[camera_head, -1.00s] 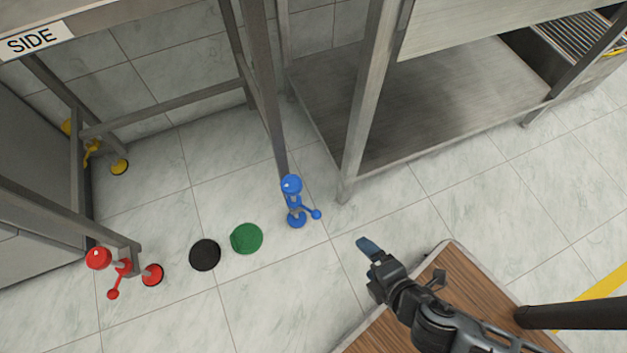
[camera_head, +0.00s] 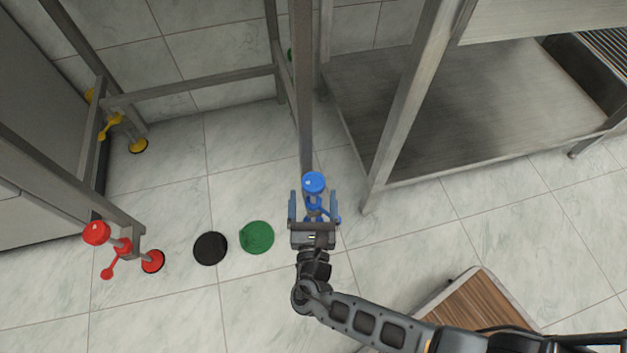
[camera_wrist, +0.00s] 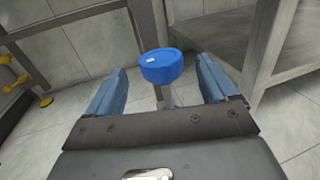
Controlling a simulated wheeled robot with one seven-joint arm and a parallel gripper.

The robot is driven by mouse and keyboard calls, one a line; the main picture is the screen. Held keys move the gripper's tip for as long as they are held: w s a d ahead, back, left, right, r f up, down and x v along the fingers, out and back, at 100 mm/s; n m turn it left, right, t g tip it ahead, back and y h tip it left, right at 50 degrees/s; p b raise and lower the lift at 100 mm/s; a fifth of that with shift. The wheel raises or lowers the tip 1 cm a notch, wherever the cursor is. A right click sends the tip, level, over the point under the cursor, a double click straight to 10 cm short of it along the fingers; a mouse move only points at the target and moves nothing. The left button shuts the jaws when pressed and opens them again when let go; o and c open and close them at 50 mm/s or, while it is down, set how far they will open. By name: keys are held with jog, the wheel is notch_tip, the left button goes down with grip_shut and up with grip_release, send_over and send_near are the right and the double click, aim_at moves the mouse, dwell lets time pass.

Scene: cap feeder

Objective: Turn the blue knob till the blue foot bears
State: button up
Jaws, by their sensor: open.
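The blue knob (camera_head: 313,182) is a round blue cap on top of the levelling foot at the lower end of a frame leg. It also shows in the wrist view (camera_wrist: 162,66), ahead of and between my two fingers. My gripper (camera_head: 313,196) is open, with one blue-grey finger on each side of the foot assembly and a gap to the knob on both sides.
A red levelling foot with red knob (camera_head: 96,232) stands at the left, a yellow one (camera_head: 138,146) farther back. A black disc (camera_head: 210,248) and a green disc (camera_head: 257,237) lie on the tiles. A steel shelf unit (camera_head: 440,125) stands close on the right; a wooden-topped platform (camera_head: 480,310) is at lower right.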

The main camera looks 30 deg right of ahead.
aim_at(313, 172)
jog(key=b+x, duration=0.1)
jog(key=x, duration=0.4)
jog(key=shift+w+d, duration=0.2)
jog(key=shift+w, duration=0.1)
jog(key=shift+c, duration=0.2)
jog(key=c, duration=0.9)
